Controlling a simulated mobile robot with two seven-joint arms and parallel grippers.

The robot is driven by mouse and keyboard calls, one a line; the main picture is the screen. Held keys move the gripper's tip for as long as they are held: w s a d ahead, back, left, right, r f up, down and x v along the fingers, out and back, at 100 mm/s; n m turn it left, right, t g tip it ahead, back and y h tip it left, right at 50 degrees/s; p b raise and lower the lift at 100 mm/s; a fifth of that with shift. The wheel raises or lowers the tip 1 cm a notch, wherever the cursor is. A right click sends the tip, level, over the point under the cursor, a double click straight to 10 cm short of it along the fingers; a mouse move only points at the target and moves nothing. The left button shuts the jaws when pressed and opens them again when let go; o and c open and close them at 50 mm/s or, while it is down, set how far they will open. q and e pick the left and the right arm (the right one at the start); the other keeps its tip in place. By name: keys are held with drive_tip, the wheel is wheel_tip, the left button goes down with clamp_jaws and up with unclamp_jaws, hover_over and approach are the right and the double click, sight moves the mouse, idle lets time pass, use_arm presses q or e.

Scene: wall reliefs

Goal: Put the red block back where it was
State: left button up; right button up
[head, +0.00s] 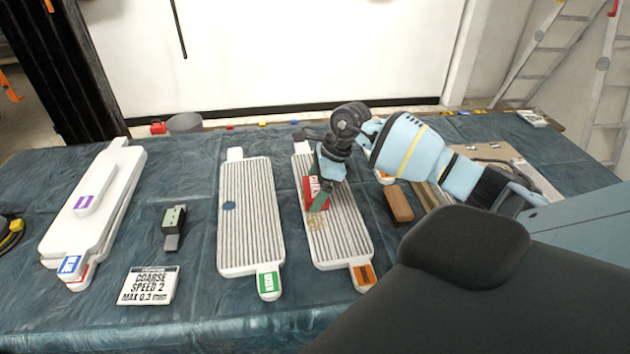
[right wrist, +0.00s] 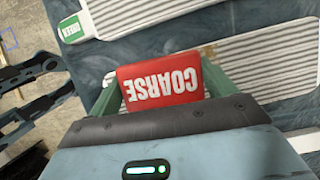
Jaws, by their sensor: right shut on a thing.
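My right gripper (head: 319,199) is shut on the red block (head: 309,190), which is over the ribbed white panel with the orange tag (head: 355,243). In the right wrist view the red block (right wrist: 160,84), lettered COARSE, sits between the two green fingers of my right gripper (right wrist: 162,92). I cannot tell whether the block touches the panel's ribs. A gold patch (head: 316,223) shows on the ribs just below the gripper. A second ribbed panel (head: 251,240), with a green tag and a dark blue spot, lies to the left. My left gripper does not show in the head view.
A brown block (head: 398,204) lies right of the orange-tagged panel. A card reading COARSE SPEED 2 MAX 0.3 mm (head: 149,286), a dark grey-green block (head: 173,229) and stacked white boards (head: 93,215) lie left. Bare blue cloth (head: 200,190) separates them.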

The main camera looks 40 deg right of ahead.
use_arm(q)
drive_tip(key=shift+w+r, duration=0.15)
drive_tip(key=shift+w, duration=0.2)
